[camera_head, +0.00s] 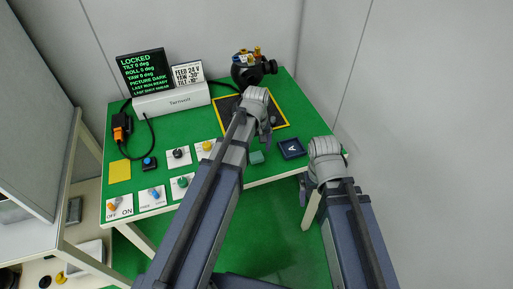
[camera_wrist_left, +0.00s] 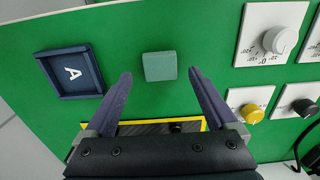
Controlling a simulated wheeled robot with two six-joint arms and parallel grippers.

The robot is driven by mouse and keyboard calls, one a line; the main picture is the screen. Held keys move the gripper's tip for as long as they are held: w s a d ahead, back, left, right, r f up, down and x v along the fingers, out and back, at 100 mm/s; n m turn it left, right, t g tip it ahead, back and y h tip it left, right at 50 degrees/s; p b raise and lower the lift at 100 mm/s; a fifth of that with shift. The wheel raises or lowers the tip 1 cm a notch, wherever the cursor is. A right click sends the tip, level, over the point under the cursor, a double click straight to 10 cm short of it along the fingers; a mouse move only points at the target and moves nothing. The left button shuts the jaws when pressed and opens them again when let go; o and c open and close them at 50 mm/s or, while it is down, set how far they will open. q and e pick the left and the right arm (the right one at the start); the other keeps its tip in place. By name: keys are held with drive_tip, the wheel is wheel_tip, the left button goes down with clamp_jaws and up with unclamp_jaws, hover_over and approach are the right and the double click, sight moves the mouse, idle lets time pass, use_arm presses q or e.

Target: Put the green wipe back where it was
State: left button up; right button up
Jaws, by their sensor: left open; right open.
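The green wipe (camera_head: 257,157) is a small teal-green square lying on the green table top near its front edge, left of the dark blue tray marked A (camera_head: 291,154). In the left wrist view the wipe (camera_wrist_left: 159,66) lies between and slightly beyond the spread fingertips, and the tray (camera_wrist_left: 72,93) is to the left. The tray holds no wipe. My left gripper (camera_head: 266,137) is open and empty above the table, just behind the wipe; its gap above the surface is unclear. My right gripper (camera_head: 304,187) is open near the front right table edge, mostly hidden by its wrist.
Several knob and switch panels (camera_head: 179,156) stand at the left, with a yellow square (camera_head: 120,170). A gimbal camera (camera_head: 250,70) is at the back by a yellow-bordered dark mat (camera_head: 286,124). A white console (camera_head: 171,100) with screens stands back left. Green table is bare around the wipe.

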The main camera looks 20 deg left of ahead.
sight(256, 155)
use_arm(q)
wheel_tip(256, 155, up, 10)
drive_tip(key=p, duration=0.8)
drive_tip(key=shift+f+p, duration=0.15)
drive_tip(key=shift+p, duration=0.15)
use_arm(e)
wheel_tip(256, 155, up, 10)
drive_tip(key=shift+f, duration=0.2)
use_arm(q)
drive_tip(key=shift+c, duration=0.3)
use_arm(e)
drive_tip(key=shift+c, duration=0.3)
